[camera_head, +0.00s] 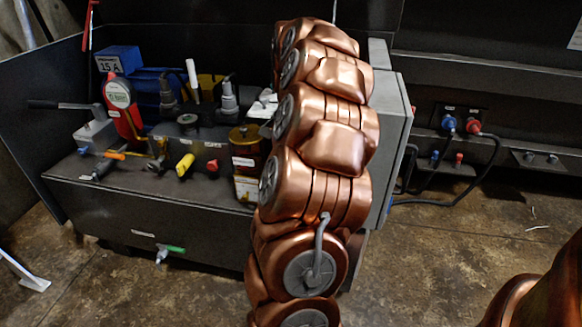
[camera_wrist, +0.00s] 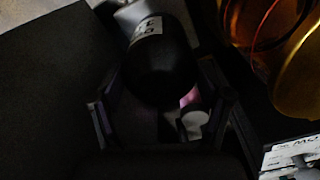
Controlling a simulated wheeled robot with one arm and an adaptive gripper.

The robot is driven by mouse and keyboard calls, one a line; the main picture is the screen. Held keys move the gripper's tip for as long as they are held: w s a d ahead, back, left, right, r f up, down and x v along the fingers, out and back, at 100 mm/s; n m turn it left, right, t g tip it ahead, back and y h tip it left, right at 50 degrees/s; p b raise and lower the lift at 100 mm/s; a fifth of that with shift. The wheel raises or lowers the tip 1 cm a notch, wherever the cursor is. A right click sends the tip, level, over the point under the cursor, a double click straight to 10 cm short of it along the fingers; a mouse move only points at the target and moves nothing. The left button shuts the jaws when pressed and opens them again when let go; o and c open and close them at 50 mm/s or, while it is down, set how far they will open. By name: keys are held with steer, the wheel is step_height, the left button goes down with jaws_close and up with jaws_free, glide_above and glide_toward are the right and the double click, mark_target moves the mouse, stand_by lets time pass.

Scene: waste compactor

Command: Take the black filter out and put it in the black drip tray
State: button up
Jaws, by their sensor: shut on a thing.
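In the head view my copper arm covers my gripper, and I cannot make out the held filter. I cannot pick out the black drip tray with certainty in either view.
A dark cabinet (camera_head: 150,212) bears a red gauge (camera_head: 122,105), a blue box (camera_head: 120,60), levers, a yellow-handled valve (camera_head: 185,165) and an amber bowl (camera_head: 246,142). An amber bowl also shows close right of the filter in the wrist view (camera_wrist: 283,30).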

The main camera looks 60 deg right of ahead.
steer(key=shift+r+n+p, duration=0.1)
steer(key=shift+n+p, duration=0.6)
steer(key=n+p, duration=0.2)
steer(key=shift+n, duration=0.9)
steer(key=shift+n+p, duration=0.5)
steer(key=shift+p, duration=0.2)
steer(key=shift+n+p, duration=0.8)
steer(key=shift+n, duration=0.3)
steer(key=shift+n+p, duration=0.5)
steer(key=shift+n, duration=0.5)
